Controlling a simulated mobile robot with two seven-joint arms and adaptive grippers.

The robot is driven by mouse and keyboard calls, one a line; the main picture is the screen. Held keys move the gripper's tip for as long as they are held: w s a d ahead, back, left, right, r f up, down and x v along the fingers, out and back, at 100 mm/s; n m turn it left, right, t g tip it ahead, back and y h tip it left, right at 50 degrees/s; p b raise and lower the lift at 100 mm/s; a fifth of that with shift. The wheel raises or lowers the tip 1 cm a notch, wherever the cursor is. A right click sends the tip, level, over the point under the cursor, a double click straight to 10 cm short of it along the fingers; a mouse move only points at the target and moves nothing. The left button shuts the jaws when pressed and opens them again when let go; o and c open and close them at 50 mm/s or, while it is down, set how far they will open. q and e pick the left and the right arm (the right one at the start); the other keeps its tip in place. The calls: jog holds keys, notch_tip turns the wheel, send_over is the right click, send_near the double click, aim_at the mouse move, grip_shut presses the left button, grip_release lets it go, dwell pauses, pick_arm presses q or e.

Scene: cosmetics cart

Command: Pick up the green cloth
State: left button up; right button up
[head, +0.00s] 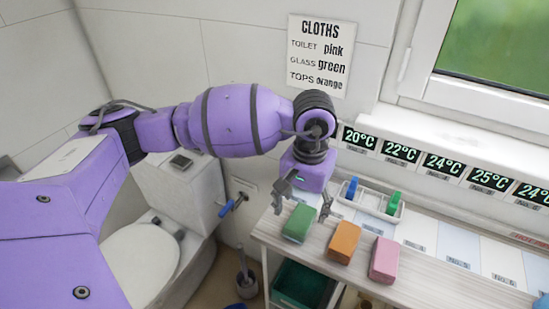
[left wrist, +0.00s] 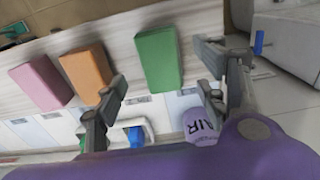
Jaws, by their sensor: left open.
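The green cloth (head: 299,223) is a folded block at the left end of a wooden counter (head: 262,233), beside the orange cloth (head: 342,241) and the pink cloth (head: 384,260). My left gripper (head: 304,208) is open above the green cloth, with one finger on each side of it in the head view. In the left wrist view the green cloth (left wrist: 158,58) lies beyond and between the open fingers (left wrist: 165,95), with nothing held. I cannot tell the exact height of the fingers above it. My right gripper is not in view.
A white tray (head: 368,206) with a blue item (head: 352,188) and a green item (head: 393,203) stands behind the cloths. A row of temperature displays (head: 443,165) runs along the wall. A toilet (head: 140,255) stands left of the counter. A sign (head: 321,55) lists cloth colours.

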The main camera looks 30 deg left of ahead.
aim_at(301, 217)
pick_arm(q)
notch_tip(301, 217, down, 5)
jog(key=shift+a+r+p, duration=0.1)
jog(key=shift+r+p, duration=0.05)
jog(key=shift+p, duration=0.35)
jog(key=shift+f, duration=0.3)
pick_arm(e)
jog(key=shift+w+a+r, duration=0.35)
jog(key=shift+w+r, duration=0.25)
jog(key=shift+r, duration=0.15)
pick_arm(q)
jog(key=shift+c, duration=0.3)
jog(key=c, duration=1.3)
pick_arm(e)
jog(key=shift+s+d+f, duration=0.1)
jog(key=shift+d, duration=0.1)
pick_arm(q)
jog(key=shift+r, duration=0.2)
